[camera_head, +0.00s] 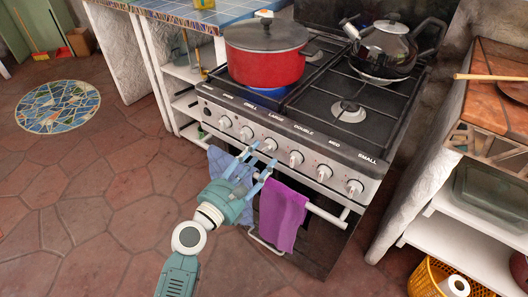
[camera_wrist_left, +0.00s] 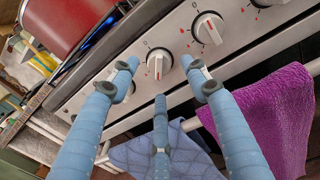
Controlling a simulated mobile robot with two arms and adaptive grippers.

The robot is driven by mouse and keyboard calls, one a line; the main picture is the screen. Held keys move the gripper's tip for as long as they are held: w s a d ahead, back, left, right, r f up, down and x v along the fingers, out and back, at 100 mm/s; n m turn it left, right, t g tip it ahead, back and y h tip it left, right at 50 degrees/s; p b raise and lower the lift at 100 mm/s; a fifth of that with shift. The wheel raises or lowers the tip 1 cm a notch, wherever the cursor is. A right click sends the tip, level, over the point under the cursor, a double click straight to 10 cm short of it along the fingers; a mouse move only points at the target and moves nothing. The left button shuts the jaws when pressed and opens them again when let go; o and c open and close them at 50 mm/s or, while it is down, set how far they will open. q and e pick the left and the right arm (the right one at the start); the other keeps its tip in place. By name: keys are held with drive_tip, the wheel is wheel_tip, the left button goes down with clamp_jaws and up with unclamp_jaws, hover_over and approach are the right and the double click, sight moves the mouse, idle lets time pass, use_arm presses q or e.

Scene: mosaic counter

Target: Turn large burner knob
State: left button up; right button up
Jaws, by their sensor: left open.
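The large burner knob (camera_head: 270,144) is the round silver knob below the "LARGE" label on the stove's front panel, third from the left. My left gripper (camera_head: 264,154) is open in front of the panel, with its blue fingers pointing at this knob. In the left wrist view, the knob (camera_wrist_left: 159,63) shows between the spread fingertips of the left gripper (camera_wrist_left: 160,72), with its pointer bar roughly upright. The fingers do not look closed on it; whether any fingertip touches it I cannot tell. My right gripper is not in view.
Neighbouring knobs sit on both sides, including the double knob (camera_head: 296,158). A purple towel (camera_head: 284,214) and a blue towel (camera_head: 229,168) hang from the oven handle (camera_head: 328,216). A red pot (camera_head: 262,68) and a black kettle (camera_head: 381,48) stand on the stove.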

sight(268, 147)
use_arm(q)
drive_tip(key=shift+x, duration=1.7)
drive_tip(key=shift+s, duration=0.1)
drive_tip(key=c, duration=1.1)
